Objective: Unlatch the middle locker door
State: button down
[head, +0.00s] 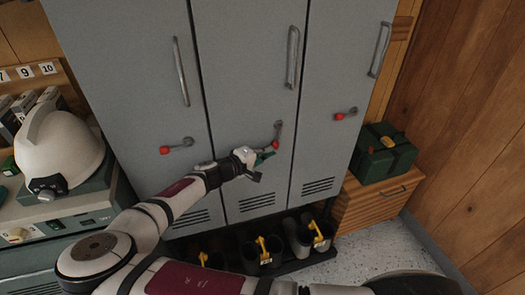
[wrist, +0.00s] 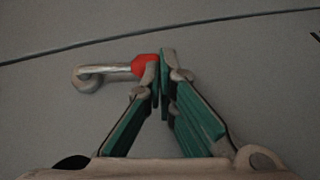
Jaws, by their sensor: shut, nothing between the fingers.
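The middle locker door (head: 245,85) is grey and looks closed, with a long bar handle (head: 292,58) up high. Its latch is a short metal lever (head: 279,127) with a red knob (head: 276,143). The lever points down from its pivot, unlike the neighbouring levers, which point left. My gripper (head: 266,155) is at the knob, low on the door. In the wrist view the lever (wrist: 105,70) ends in the red knob (wrist: 145,64), right beside the fingertips of my gripper (wrist: 161,66). The fingers are shut with the knob outside them, at the left finger; contact looks likely.
The left locker door (head: 130,70) and right locker door (head: 345,70) look closed. Boots (head: 300,237) stand on a low rack below. A green box (head: 382,155) sits on a wooden cabinet at right. A white helmet (head: 58,148) rests at left.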

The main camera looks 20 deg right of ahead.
jog(key=shift+d+f, duration=0.4)
jog(key=shift+d, duration=0.45)
